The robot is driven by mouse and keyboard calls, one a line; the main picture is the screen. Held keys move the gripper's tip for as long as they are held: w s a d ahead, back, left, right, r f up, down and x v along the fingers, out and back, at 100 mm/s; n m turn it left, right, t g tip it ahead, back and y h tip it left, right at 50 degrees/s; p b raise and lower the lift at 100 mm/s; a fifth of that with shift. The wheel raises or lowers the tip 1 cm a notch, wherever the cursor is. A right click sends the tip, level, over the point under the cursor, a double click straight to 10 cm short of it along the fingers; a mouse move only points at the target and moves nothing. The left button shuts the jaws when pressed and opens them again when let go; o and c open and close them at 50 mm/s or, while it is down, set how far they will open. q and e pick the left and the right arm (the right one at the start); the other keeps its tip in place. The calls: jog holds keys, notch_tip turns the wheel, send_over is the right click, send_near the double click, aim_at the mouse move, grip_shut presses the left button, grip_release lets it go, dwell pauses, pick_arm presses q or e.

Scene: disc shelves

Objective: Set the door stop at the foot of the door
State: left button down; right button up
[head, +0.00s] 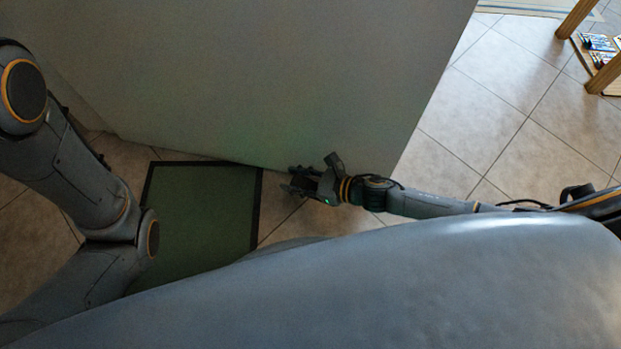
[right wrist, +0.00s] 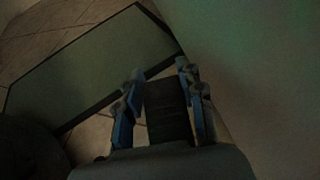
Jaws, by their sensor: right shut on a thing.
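The door (head: 270,70) is a large pale grey panel filling the upper middle of the head view, its lower edge just above the floor tiles. It also shows on the right of the right wrist view (right wrist: 250,70). My right gripper (head: 301,182) is low, beside the door's lower edge. In the right wrist view its fingers are shut on a dark block, the door stop (right wrist: 166,108), close to the door's face. I cannot tell if the door stop touches the floor or the door. My left arm shows at the left, but its gripper is out of view.
A green mat with a dark border (head: 200,215) lies on the tiles left of my right gripper, by the door's foot. Open tiled floor (head: 490,110) lies right of the door. A wooden shelf (head: 600,75) with colourful cases stands at the top right.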

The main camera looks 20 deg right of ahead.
jog(key=shift+f, duration=0.35)
jog(key=f+b, duration=0.4)
jog(key=b, duration=0.1)
jog(key=shift+w+a+f, duration=0.1)
jog(key=shift+w+f, duration=0.1)
jog(key=shift+f, duration=0.15)
jog(key=shift+f+b, duration=0.65)
jog(key=shift+s, duration=0.1)
jog(key=shift+f+b, duration=0.5)
jog(key=shift+f, duration=0.1)
jog(key=o, duration=1.3)
jog(key=shift+c, duration=0.2)
